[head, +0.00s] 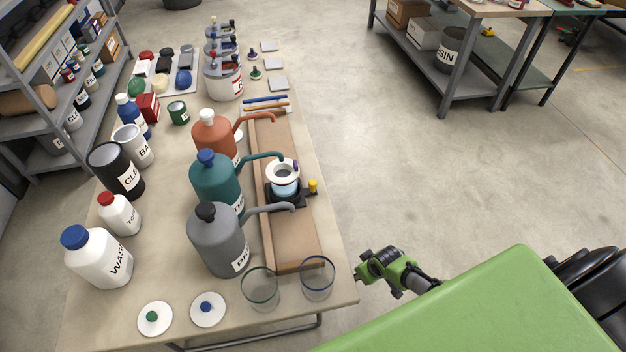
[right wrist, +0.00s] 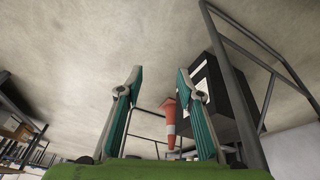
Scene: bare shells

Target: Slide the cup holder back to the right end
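The black cup holder (head: 298,199) sits on a long tan board (head: 285,244) along the right side of the table in the head view. It stands just past the board's middle, toward the near end. A yellow knob (head: 313,186) is on its right side. A cup with a white rim (head: 283,172) and pale blue body stands in it, under the teal spout; the grey spout is just nearer. My right gripper (right wrist: 160,82) is open and empty in the right wrist view, pointing away from the cup holder. My left gripper is not identifiable in the head view.
Orange (head: 214,136), teal (head: 214,180) and grey (head: 217,239) pump bottles line the board's left side. Two clear glasses (head: 261,288) stand at its near end. Bottles crowd the table's left. Floor right of the table is open. A traffic cone (right wrist: 169,122) shows behind my right fingers.

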